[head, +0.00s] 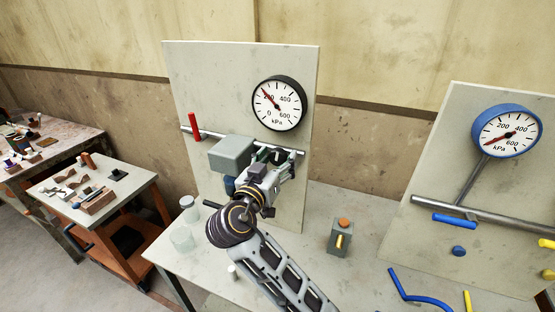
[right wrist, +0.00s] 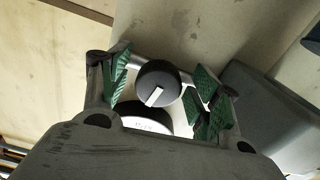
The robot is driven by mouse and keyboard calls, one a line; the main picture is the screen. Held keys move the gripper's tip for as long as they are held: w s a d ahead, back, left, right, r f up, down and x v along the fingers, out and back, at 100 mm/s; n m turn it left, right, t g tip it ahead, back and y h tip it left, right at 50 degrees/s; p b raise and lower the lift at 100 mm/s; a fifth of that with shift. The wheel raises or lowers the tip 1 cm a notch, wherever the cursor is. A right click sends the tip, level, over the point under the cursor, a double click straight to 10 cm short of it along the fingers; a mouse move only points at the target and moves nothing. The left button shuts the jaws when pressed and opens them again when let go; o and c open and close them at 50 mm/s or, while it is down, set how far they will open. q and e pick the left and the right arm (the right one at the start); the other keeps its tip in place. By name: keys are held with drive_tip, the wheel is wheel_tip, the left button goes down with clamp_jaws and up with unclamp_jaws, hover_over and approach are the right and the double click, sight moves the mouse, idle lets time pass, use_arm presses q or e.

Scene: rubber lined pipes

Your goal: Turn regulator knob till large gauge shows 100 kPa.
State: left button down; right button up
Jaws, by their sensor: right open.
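A round gauge (head: 277,103) with a black rim and white face hangs on the middle panel. Its red needle points to the upper left, by the 200 label. My right gripper (head: 276,158) is at the pipe just below this gauge, hiding part of it. In the right wrist view a round black knob (right wrist: 158,83) with a white line lies between the open green-padded fingers (right wrist: 161,90), with gaps on both sides. Part of a white dial (right wrist: 145,122) shows below the knob. My left gripper is not in view.
A grey box (head: 231,153) sits on the pipe left of my gripper, near a red lever (head: 194,126). A blue-rimmed gauge (head: 506,131) is on the right panel. A small grey box with an orange button (head: 343,223) and glass jars (head: 184,238) stand on the table.

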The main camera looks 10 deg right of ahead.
drive_tip(key=c, duration=1)
drive_tip(key=shift+c, duration=0.2)
drive_tip(key=shift+n, duration=0.5)
drive_tip(key=n+p, duration=0.2)
drive_tip(key=n, duration=0.1)
drive_tip(key=shift+d+r, duration=0.1)
drive_tip(key=n+p, duration=0.3)
drive_tip(key=n, duration=0.2)
drive_tip(key=shift+d+n+p, duration=0.1)
drive_tip(key=shift+n+p, duration=0.3)
drive_tip(key=o, duration=1)
drive_tip(key=shift+o, duration=0.2)
